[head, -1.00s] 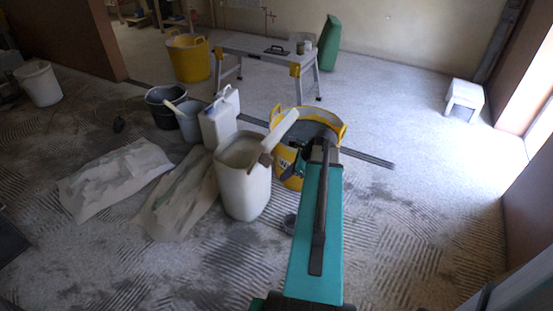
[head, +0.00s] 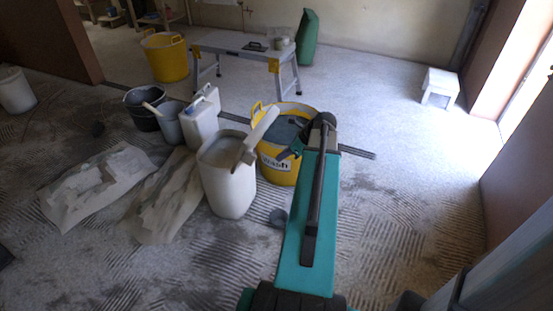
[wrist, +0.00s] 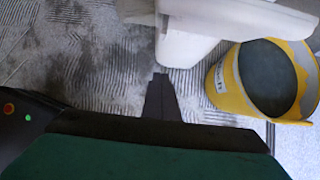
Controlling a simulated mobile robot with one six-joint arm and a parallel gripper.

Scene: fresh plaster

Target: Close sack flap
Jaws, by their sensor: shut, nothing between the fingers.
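Two pale paper sacks lie on the floor at the left of the head view. The left sack (head: 95,185) lies flat and creased. The right sack (head: 165,198) lies beside it, close to a white tub. I cannot make out a flap on either one. My gripper (wrist: 160,77) is shut and empty in the wrist view, its dark fingers pointing toward the base of the white tub. No sack shows in the wrist view. In the head view my arm reaches toward the yellow bucket, well to the right of both sacks, and mostly hides the gripper.
The white tub (head: 228,185), with a pale-handled tool across its top, stands between my arm and the sacks. A yellow wash bucket (head: 275,165) stands beside it. A white canister (head: 200,122) and dark buckets (head: 142,112) stand behind the sacks.

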